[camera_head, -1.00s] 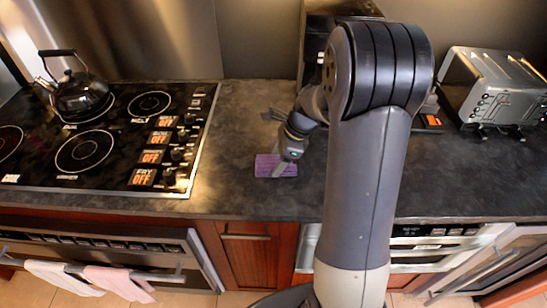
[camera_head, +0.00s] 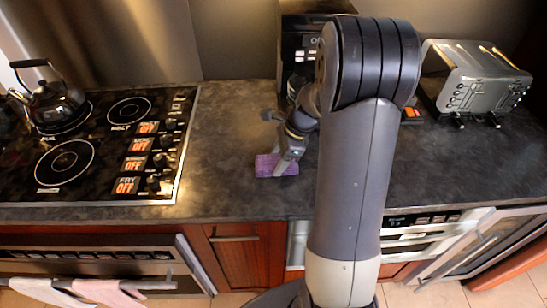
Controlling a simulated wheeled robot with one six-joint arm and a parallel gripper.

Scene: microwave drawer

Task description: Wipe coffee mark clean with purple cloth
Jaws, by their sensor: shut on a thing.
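The purple cloth (camera_head: 268,166) is a small flat pad on the dark grey counter (camera_head: 215,185), right of the stovetop. My gripper (camera_head: 287,163) reaches down to it and is shut on the cloth at its right part. The cloth appears to lie on or just above the counter surface; I cannot tell which. No coffee mark can be made out in this view; it may be under the cloth or hidden behind my arm.
The stovetop (camera_head: 90,150) with a black kettle (camera_head: 48,100) is on the left. A silver toaster (camera_head: 475,80) stands at the right. A dark appliance (camera_head: 300,45) is at the back behind my arm. Counter between stovetop and cloth is clear.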

